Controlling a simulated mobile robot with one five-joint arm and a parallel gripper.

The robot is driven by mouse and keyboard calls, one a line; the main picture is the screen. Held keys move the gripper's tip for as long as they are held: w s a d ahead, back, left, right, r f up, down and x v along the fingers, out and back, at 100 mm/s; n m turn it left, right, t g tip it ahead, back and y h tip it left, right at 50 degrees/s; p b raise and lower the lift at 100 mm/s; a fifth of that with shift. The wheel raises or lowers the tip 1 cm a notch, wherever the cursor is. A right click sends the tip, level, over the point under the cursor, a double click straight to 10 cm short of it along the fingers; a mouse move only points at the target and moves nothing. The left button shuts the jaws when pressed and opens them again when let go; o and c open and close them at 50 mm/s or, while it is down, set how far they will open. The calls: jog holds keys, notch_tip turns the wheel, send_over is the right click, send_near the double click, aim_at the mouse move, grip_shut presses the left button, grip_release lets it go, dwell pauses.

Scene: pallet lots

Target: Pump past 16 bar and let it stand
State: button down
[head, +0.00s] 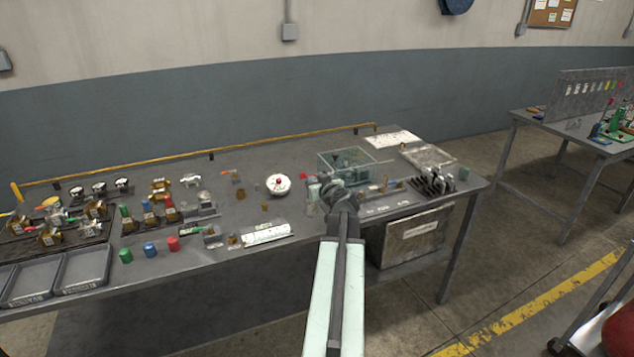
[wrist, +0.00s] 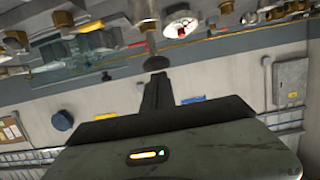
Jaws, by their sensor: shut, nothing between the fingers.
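My gripper (head: 333,190) is at the right part of the grey bench, in front of a clear tank (head: 341,158). In the wrist view my gripper (wrist: 156,72) is shut with nothing between its fingers. A grey rod with a dark round end (wrist: 157,63) shows right at the fingertips; I cannot tell whether they touch. A round white dial-like thing with a red centre (head: 279,185) stands left of my gripper; it also shows in the wrist view (wrist: 181,22). No pressure reading is legible. My arm and gripper hide part of the equipment by the tank.
Brass valves (head: 96,209) and small gauges (head: 99,187) fill the bench's left side, with grey trays (head: 83,267) at its front left. Coloured caps (head: 150,250) stand nearby. A dark rack (head: 433,184) is at the right end. A second bench (head: 575,125) stands far right.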

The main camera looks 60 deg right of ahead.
notch_tip(320, 180, down, 4)
jog(key=b, duration=0.3)
jog(key=shift+s+a+r, duration=0.1)
jog(key=shift+r, duration=0.15)
